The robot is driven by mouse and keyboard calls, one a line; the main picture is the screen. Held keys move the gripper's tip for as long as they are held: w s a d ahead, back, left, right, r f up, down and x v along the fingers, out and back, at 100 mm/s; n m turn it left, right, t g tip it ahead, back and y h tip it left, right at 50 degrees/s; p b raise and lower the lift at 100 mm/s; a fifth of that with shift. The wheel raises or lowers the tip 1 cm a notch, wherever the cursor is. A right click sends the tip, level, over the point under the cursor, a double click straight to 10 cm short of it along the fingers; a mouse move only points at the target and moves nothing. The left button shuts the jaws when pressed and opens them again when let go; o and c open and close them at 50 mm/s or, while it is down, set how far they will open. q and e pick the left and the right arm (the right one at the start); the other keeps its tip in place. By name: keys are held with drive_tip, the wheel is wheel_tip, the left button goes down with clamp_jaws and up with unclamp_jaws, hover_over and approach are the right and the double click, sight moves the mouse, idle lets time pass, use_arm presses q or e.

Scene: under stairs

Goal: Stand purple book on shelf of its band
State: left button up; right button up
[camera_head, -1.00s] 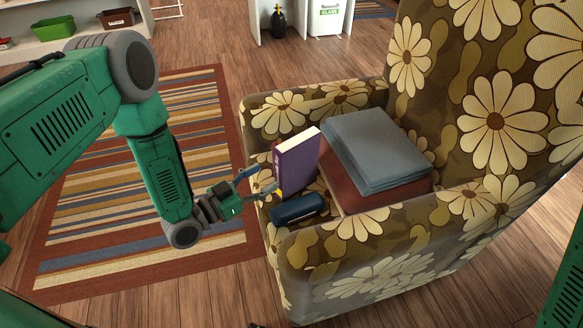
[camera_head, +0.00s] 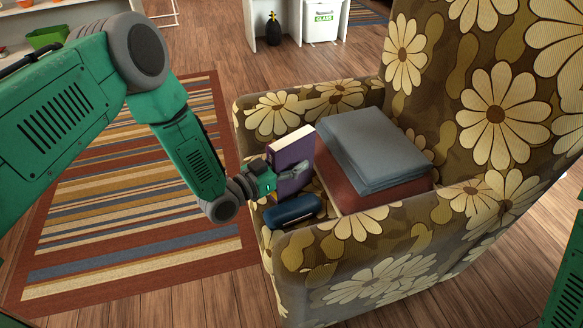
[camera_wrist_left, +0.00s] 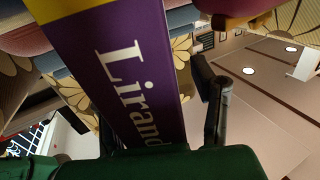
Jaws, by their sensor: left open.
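The purple book (camera_head: 287,157) stands upright on the seat of the flowered armchair (camera_head: 345,262), pale page edges upward. In the left wrist view its spine (camera_wrist_left: 120,85) fills the middle, with white lettering and a yellow band (camera_wrist_left: 85,8) at one end. My left gripper (camera_head: 290,174) is at the book, with one finger reaching across its near side. The jaws are open. My right gripper is out of view. No destination shelf is clearly identifiable.
A dark blue case (camera_head: 293,210) lies just in front of the book. The chair's arms and back bound the seat. A striped rug (camera_head: 130,235) and a shelf unit with a green bin (camera_head: 47,37) are at left.

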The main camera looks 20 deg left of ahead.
use_arm(q)
drive_tip(key=shift+d, duration=0.1)
drive_tip(key=c, duration=0.3)
clamp_jaws()
